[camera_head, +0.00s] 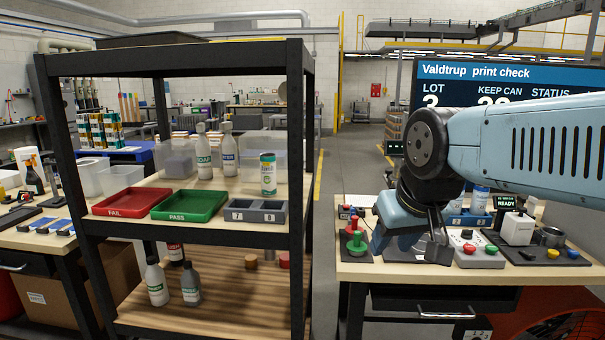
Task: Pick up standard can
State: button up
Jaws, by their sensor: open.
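A white can with green and teal bands (268,174) stands upright on the middle shelf, just behind the grey holder marked 7 and 8 (254,215). A second, pale can with a blue band (480,199) stands at a blue holder (467,219) on the right-hand bench, partly hidden by my arm. I cannot tell which one is the standard can. My gripper (436,245) hangs over the front of the right-hand bench, to the right of the shelf and apart from both cans. It is open; its fingertips are hard to make out.
The black shelf rack (297,150) has upright posts around the middle shelf. A red FAIL tray (128,202), a green PASS tray (188,205) and bottles (204,155) share that shelf. A button box (480,252) and a READY display (506,202) sit on the bench.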

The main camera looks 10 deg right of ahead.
aim_at(267, 161)
jog(key=z, duration=0.4)
jog(key=i, duration=1.05)
jog(key=u, duration=0.05)
